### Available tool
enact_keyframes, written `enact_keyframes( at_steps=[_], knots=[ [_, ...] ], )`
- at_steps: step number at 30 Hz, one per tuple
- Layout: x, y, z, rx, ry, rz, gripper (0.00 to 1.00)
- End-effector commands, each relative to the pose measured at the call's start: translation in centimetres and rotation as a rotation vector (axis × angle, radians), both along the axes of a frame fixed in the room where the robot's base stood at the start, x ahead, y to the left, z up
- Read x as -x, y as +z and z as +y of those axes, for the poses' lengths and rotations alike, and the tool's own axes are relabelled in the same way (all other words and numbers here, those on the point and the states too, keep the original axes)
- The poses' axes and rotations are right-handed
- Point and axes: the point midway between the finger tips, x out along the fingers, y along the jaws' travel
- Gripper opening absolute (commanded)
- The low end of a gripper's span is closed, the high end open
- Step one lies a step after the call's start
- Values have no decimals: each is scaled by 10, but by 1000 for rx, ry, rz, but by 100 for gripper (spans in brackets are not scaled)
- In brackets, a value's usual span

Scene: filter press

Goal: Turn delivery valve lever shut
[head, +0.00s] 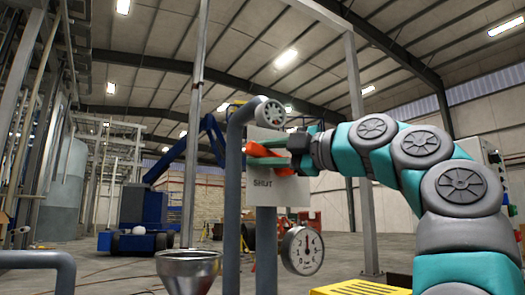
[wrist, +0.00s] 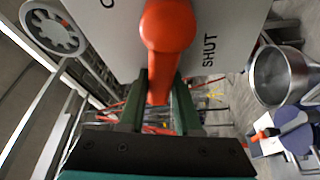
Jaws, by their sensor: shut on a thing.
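The orange-red delivery valve lever (head: 262,151) sits in front of a pale plate (head: 288,190) marked SHUT, which is fixed by the grey pipe. In the wrist view the lever (wrist: 168,30) has a rounded end at the top and narrows down between my fingers. My gripper (head: 285,152) reaches in from the right and is shut on the lever. Its two green fingers also show in the wrist view (wrist: 163,90), one on each side of the lever. The word SHUT lies to the right of the lever there, and part of another letter shows at upper left.
A curved grey pipe (head: 233,200) stands just left of the plate. A round gauge (head: 302,250) hangs below it, and a metal funnel (head: 187,268) stands at lower left. A yellow grating (head: 360,288) lies below my arm. A blue machine (head: 140,210) stands further back.

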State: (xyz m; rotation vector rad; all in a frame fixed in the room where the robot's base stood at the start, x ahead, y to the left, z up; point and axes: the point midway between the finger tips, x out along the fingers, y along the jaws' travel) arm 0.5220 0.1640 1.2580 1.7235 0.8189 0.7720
Motion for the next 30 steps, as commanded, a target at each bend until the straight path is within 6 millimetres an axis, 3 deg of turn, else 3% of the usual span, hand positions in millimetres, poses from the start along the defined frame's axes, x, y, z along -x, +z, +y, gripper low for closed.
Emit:
enact_keyframes(
  at_steps=[30],
  knots=[
    [0, -21, 3, 251, -1, -163, 0]
  ],
)
